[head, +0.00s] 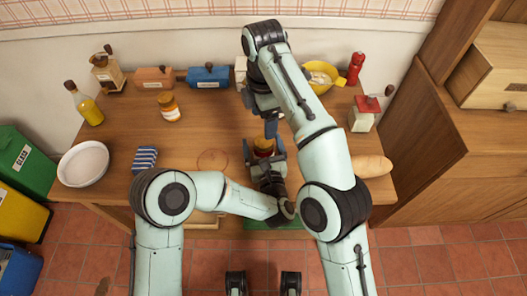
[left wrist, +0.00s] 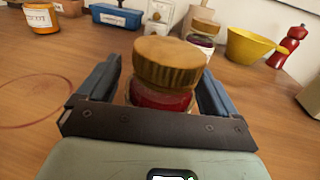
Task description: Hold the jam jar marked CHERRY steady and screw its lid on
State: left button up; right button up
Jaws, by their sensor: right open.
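The jam jar with red contents (left wrist: 160,98) stands between the fingers of my left gripper (head: 263,155), which also shows in the left wrist view (left wrist: 160,90). My right gripper (head: 270,126) is open, pointing down just above the lid. It does not show in the left wrist view.
An orange jar (head: 168,106) stands at the back left, and a purple jar (left wrist: 203,33) stands behind the held jar. A yellow bowl (head: 322,76), red pepper mill (head: 355,67), bread (head: 371,166), striped cloth (head: 145,158) and white bowl (head: 83,163) surround the clear left middle.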

aim_at(263, 141)
pick_arm(q)
grip_shut()
pick_arm(e)
jog(key=m, duration=0.5)
jog(key=shift+f+m, duration=0.1)
jog(key=shift+m, duration=0.3)
jog(key=m, duration=0.7)
jog(key=shift+m, duration=0.3)
jog(key=shift+f, duration=3.95)
jog(key=c, duration=1.1)
